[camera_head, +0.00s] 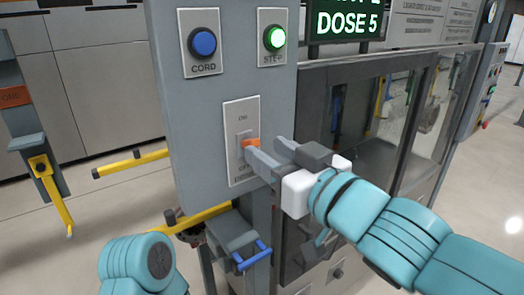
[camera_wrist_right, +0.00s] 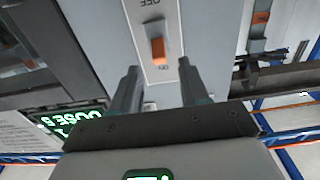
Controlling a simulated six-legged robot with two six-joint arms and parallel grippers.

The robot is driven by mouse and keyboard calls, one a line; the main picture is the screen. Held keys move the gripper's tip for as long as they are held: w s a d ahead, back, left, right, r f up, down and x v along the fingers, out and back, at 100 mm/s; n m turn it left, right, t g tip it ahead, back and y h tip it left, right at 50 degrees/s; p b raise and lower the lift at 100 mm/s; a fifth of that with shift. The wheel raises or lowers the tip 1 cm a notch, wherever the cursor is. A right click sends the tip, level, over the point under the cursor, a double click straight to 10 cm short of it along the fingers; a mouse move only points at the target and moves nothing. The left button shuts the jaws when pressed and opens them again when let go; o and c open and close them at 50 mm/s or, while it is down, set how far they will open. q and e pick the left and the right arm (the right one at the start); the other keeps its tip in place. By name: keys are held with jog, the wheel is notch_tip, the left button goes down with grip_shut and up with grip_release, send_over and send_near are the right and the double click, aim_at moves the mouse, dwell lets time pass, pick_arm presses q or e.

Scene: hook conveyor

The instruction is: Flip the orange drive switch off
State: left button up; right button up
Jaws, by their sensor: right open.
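The orange drive switch (camera_head: 249,143) is a small lever on a white plate (camera_head: 235,108) marked ON at the top and OFF below, on the front of a grey cabinet. In the right wrist view, which shows the plate upside down, the orange lever (camera_wrist_right: 158,50) lies nearer the ON mark. My right gripper (camera_head: 267,152) is just in front of the plate, at the lever's lower right. In the wrist view its open fingers (camera_wrist_right: 158,70) stand either side of the lever's line, with nothing between them. Contact with the plate cannot be told. My left gripper is not in view.
Above the plate are a blue CORD button (camera_head: 204,43) and a lit green STEP button (camera_head: 274,38). A glass-fronted enclosure (camera_head: 395,110) stands right of the cabinet. A blue-handled fixture (camera_head: 240,245) is below the switch.

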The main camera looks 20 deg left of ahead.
aim_at(257, 146)
jog(key=x, duration=0.3)
jog(key=shift+w+a, duration=0.1)
grip_shut()
jog(key=shift+f+b, duration=0.25)
jog(key=shift+b, duration=0.2)
notch_tip(257, 146, down, 4)
jog(key=t+y+b, duration=0.6)
jog(key=y+b, duration=0.1)
jog(key=b, duration=1.9)
jog(key=shift+w+f+y, duration=0.1)
jog(key=shift+y, duration=0.2)
jog(key=shift+b, duration=0.3)
